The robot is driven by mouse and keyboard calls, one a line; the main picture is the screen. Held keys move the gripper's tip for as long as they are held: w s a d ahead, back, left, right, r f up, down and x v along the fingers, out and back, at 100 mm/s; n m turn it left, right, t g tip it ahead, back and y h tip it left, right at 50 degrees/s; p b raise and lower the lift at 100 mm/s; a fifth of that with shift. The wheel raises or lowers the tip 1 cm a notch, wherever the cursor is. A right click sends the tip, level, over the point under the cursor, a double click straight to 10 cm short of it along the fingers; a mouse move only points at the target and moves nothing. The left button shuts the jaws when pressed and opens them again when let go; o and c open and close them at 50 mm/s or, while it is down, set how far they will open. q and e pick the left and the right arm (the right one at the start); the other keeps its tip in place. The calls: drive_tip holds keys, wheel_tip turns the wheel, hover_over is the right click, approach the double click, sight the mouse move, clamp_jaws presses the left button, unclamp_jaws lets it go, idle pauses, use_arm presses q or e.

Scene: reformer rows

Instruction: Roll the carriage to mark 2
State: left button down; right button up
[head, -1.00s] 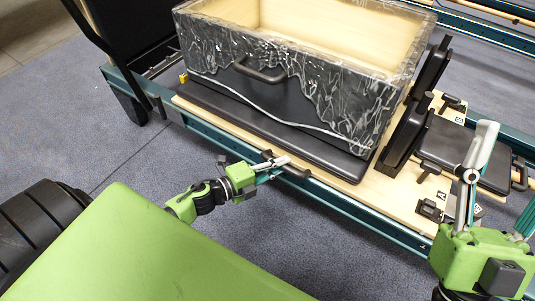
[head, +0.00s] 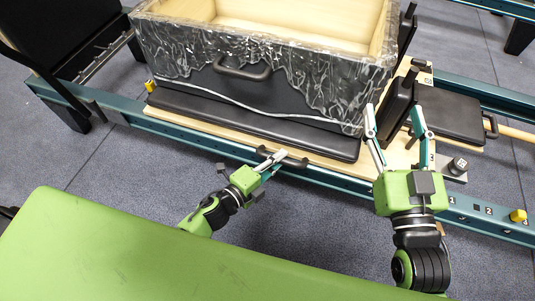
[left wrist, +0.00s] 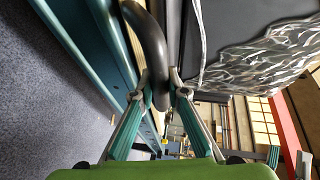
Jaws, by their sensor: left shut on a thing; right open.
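The carriage is a wooden board (head: 225,143) with a black pad (head: 245,124), on teal rails. My left gripper (head: 276,159) is shut on the dark handle (head: 294,163) at its near edge. In the left wrist view the fingertips (left wrist: 162,88) close around the handle bar (left wrist: 150,40). My right gripper (head: 396,120) is open and empty, above the carriage's right end, hiding part of the board and rail. The near rail (head: 320,176) carries small marks at right; one looks like a 2 (head: 476,210), to the right of the carriage's near-side board.
A marbled box (head: 325,78) with a handle sits on the pad. Black upright rests (head: 398,102) stand at its right. A black upholstered seat (head: 45,35) stands at left. The floor in front is clear.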

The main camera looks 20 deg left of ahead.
use_arm(q)
drive_tip(key=shift+s+d, duration=0.1)
drive_tip(key=shift+d, duration=0.65)
use_arm(e)
drive_tip(key=shift+f, duration=0.35)
use_arm(q)
drive_tip(key=c, duration=2)
unclamp_jaws()
drive_tip(key=shift+o, duration=0.2)
drive_tip(key=shift+a, duration=0.1)
use_arm(e)
drive_tip(key=shift+f, duration=0.1)
use_arm(q)
drive_tip(key=shift+s+a, duration=0.1)
drive_tip(key=shift+s, duration=0.15)
drive_tip(key=v, duration=1.1)
drive_tip(key=shift+s, duration=0.15)
drive_tip(key=shift+a, duration=0.1)
